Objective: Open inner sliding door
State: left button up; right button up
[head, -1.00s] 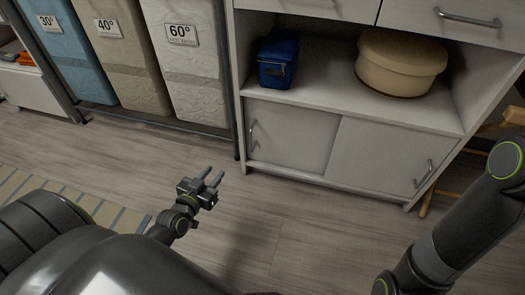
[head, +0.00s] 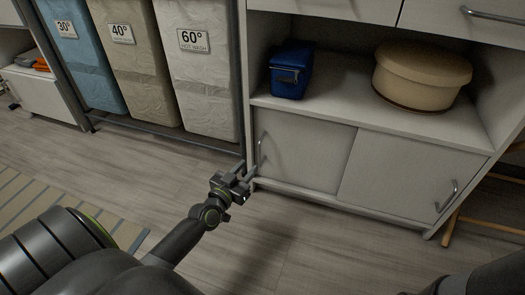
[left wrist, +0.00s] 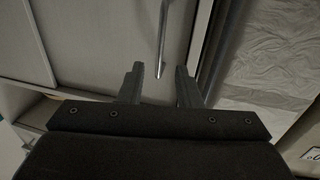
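The cabinet's lower part has two pale sliding doors, a left door (head: 305,150) and a right door (head: 395,175). The left door seems to sit behind the right one. Its upright metal handle (head: 261,150) is near its left edge. My left gripper (head: 249,170) is at the cabinet's lower left corner, just in front of that handle. In the left wrist view the gripper (left wrist: 160,82) is open and empty, and the handle (left wrist: 163,38) lies ahead between the fingers' lines. Contact cannot be told. The right door has its own handle (head: 446,194). My right gripper is out of view.
A blue box (head: 291,70) and a round beige lidded container (head: 422,75) stand on the shelf above the doors. Laundry bins (head: 205,65) in a dark metal frame stand left of the cabinet. The floor (head: 320,245) in front is clear.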

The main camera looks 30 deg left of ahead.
aim_at(259, 155)
pick_arm(q)
jog(key=w+b, duration=0.1)
jog(key=w, duration=0.9)
jog(key=shift+a, duration=0.2)
jog(key=shift+c, duration=0.4)
grip_shut()
